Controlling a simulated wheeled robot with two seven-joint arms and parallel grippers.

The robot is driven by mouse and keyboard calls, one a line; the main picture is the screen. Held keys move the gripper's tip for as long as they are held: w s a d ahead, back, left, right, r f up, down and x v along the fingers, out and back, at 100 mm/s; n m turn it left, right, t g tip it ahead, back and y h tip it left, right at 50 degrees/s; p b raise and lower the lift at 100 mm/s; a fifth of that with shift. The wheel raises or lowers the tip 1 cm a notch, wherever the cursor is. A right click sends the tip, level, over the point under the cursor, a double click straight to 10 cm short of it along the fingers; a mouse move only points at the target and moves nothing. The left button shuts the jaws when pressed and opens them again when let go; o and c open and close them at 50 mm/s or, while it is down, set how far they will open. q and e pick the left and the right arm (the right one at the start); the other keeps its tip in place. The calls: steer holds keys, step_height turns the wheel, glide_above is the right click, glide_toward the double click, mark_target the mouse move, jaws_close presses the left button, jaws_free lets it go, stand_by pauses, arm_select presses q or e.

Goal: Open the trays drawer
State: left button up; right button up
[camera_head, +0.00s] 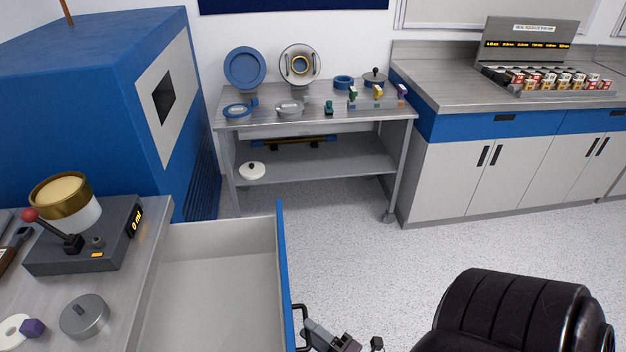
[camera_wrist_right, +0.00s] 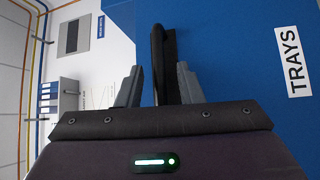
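The trays drawer is pulled out from the counter at lower left, with a pale, empty interior (camera_head: 215,275) and a blue front panel (camera_head: 283,265). In the right wrist view its blue front (camera_wrist_right: 235,60) carries a white "TRAYS" label (camera_wrist_right: 292,60). A black bar handle (camera_head: 299,325) is on the front; it also shows in the wrist view (camera_wrist_right: 164,62). My right gripper (camera_head: 325,335) is beside the handle. In the wrist view its fingers (camera_wrist_right: 160,85) stand on either side of the handle, with a gap visible on the left. My left gripper is not in view.
Left of the drawer, the counter (camera_head: 125,285) holds a dispenser (camera_head: 85,235) and a metal lidded dish (camera_head: 84,315). A steel cart (camera_head: 315,165) with dishes stands behind. The floor (camera_head: 365,255) between is clear.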

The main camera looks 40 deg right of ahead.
steer(key=s+d+f+b, duration=0.1)
steer(key=s+b, duration=0.1)
steer(key=s, duration=0.5)
steer(key=shift+s, duration=0.3)
steer(key=shift+d, duration=0.1)
